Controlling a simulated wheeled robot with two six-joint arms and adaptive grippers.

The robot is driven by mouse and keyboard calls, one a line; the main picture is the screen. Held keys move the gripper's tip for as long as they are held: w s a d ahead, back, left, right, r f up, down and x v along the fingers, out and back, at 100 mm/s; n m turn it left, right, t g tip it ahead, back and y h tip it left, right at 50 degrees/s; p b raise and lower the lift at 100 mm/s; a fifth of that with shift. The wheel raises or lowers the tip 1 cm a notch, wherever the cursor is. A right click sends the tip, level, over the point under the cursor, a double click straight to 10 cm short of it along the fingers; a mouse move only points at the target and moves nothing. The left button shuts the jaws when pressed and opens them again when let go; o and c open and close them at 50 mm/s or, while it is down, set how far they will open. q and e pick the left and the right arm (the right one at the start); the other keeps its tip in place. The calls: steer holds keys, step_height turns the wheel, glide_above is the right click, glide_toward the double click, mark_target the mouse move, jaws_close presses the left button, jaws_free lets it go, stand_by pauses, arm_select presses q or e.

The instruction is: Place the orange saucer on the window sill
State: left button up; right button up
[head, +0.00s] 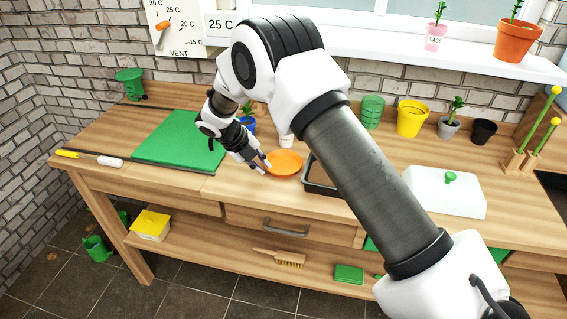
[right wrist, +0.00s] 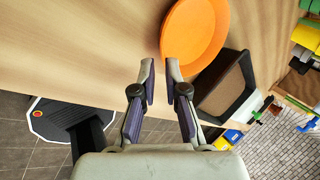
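The orange saucer (head: 287,163) lies on the wooden workbench, left of a dark tray. It also shows at the top of the right wrist view (right wrist: 196,28). My right gripper (head: 262,164) is at the saucer's left edge, low over the bench. In the right wrist view its fingers (right wrist: 160,68) are apart with nothing held between them, and the right fingertip overlaps the saucer's rim. I cannot tell whether it touches. The white window sill (head: 390,45) runs along the back wall above the bench, partly hidden by my right arm. My left gripper is out of view.
A pink pot (head: 435,37) and an orange pot (head: 516,40) stand on the sill. The dark tray (head: 318,180) is close beside the saucer. A blue pot (head: 248,125) and white cup (head: 286,140) stand behind it. A green mat (head: 180,140) lies left.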

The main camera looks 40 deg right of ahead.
mark_target(270, 171)
steer(key=x, duration=0.3)
steer(key=shift+d, duration=0.5)
steer(key=shift+s+a, duration=0.1)
steer(key=shift+a, duration=0.1)
steer(key=shift+a+r, duration=0.1)
steer(key=shift+a, duration=0.05)
jaws_close()
